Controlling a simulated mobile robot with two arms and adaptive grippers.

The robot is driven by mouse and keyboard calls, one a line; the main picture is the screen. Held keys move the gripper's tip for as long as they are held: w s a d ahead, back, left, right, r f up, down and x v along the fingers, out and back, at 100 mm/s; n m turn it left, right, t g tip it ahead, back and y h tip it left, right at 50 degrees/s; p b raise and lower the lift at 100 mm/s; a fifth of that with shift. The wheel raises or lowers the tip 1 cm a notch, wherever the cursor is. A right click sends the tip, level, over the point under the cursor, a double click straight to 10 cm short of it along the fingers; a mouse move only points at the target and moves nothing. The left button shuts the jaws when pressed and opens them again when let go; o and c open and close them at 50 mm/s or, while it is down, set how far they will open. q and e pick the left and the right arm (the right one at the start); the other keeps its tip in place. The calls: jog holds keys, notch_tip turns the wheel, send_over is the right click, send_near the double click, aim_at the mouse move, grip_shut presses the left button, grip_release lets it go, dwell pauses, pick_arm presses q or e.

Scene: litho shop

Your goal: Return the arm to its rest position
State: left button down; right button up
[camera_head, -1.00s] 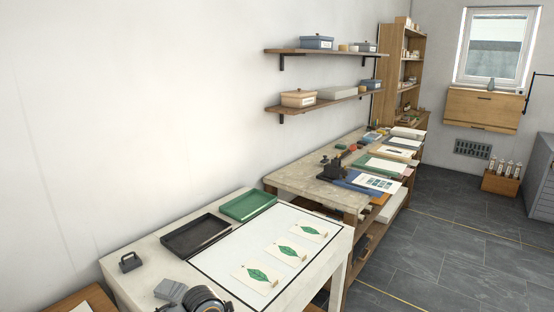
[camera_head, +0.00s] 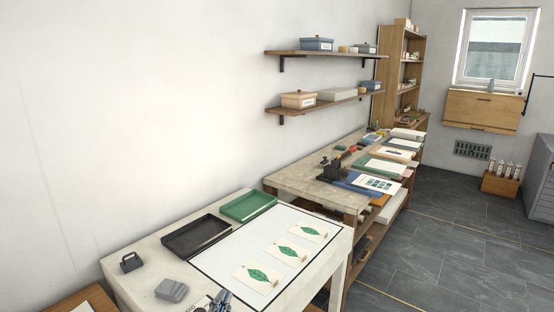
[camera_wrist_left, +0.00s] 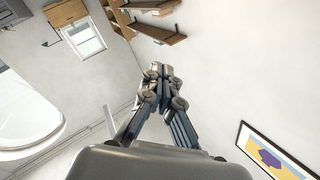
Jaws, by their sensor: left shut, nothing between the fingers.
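My left gripper (camera_head: 221,299) shows at the bottom edge of the head view, over the front of the near white table (camera_head: 150,252). In the left wrist view the left gripper (camera_wrist_left: 158,72) has its fingertips together with nothing between them. It points at open air, with wall, shelves and window behind it. The rest of the left arm is below the head view's edge. My right gripper is not in view.
The near table holds a black tray (camera_head: 195,250), a green tray (camera_head: 230,219), a grey block (camera_head: 172,290), a dark weight (camera_head: 131,262) and three leaf prints. A stone-topped bench (camera_head: 290,178) stands beyond. Open floor (camera_head: 450,230) lies right.

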pick_arm(q)
jog(key=s+a+f+n+g+y, duration=0.25)
jog(key=s+a+f+g, duration=0.2)
jog(key=f, duration=0.25)
jog(key=s+a+f+n+g+y, duration=0.25)
jog(key=s+a+f, duration=0.2)
jog(key=f, duration=0.25)
jog(key=s+f+n+g+h, duration=0.1)
jog(key=s+f+g, duration=0.35)
jog(key=s, duration=0.35)
jog(key=s+f+n+g+h, duration=0.1)
jog(key=s+f+g, duration=0.35)
jog(key=s, duration=0.45)
jog(key=s+f+b+x, duration=0.1)
jog(key=s+x, duration=0.2)
jog(key=x, duration=1)
jog(key=s+f+b+x, duration=0.1)
jog(key=s+x, duration=0.2)
jog(key=x, duration=0.9)
jog(key=s+a+f+g+b, duration=0.1)
jog(key=s+a+f, duration=0.1)
jog(key=s+f, duration=0.7)
jog(key=s+a+f+b, duration=0.1)
jog(key=s+a+f, duration=0.1)
jog(key=s+f, duration=0.7)
jog(key=shift+f+m+g, duration=0.3)
jog(key=shift+f+g, duration=0.1)
jog(key=c, duration=2.1)
grip_release()
